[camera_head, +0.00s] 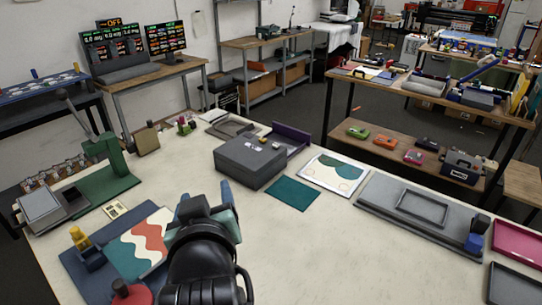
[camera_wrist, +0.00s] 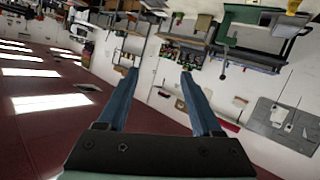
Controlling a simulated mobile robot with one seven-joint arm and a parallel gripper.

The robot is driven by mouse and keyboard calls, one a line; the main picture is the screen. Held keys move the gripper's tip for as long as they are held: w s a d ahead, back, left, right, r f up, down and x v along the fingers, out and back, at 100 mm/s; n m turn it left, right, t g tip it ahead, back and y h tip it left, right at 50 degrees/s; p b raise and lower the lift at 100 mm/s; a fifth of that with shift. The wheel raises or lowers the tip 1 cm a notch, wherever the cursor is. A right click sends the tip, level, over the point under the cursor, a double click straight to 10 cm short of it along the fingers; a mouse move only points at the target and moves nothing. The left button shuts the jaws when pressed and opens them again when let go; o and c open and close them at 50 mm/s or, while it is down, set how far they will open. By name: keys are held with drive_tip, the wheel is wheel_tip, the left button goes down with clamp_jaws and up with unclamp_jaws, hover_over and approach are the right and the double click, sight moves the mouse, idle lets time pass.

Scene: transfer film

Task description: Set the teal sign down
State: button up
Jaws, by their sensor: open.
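A flat teal sign (camera_head: 292,194) lies on the pale worktable (camera_head: 300,250), right of the middle in the head view. It lies in front of the grey box and left of the white printed sheet. My gripper (camera_head: 205,190) is to the left of the sign, apart from it. Its two blue fingers are spread, and nothing shows between them. In the wrist view my gripper (camera_wrist: 159,76) is also open and empty. The sign cannot be made out in the wrist view, which is tilted and looks across the room.
A grey box (camera_head: 248,165) stands behind the sign, with a purple tray (camera_head: 292,139) beyond it. A white sheet (camera_head: 333,174) and a grey flat frame (camera_head: 420,212) lie to the right. A green press (camera_head: 112,175) and a red-and-teal print (camera_head: 138,243) are on the left. The front middle is clear.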

drive_tip(key=s+d+r+m+t+h, duration=0.1)
drive_tip(key=d+r+t, duration=0.2)
drive_tip(key=r, duration=0.6)
drive_tip(key=d+r+m+t, duration=0.2)
drive_tip(key=d+r+t, duration=0.15)
drive_tip(key=r, duration=0.55)
drive_tip(key=s+d+r+m+t+h, duration=0.1)
drive_tip(key=s+d+r+t, duration=0.1)
drive_tip(key=s+r, duration=0.3)
drive_tip(key=s+d+r+m+t+h, duration=0.1)
drive_tip(key=s+r+t, duration=0.4)
drive_tip(key=r, duration=0.5)
drive_tip(key=shift+s+d+r+h, duration=0.25)
drive_tip(key=shift+s+d+h, duration=0.05)
drive_tip(key=shift+s+d, duration=0.05)
wheel_tip(320, 180, down, 6)
drive_tip(key=b, duration=0.5)
drive_tip(key=shift+w+r, duration=0.1)
drive_tip(key=shift+r, duration=0.15)
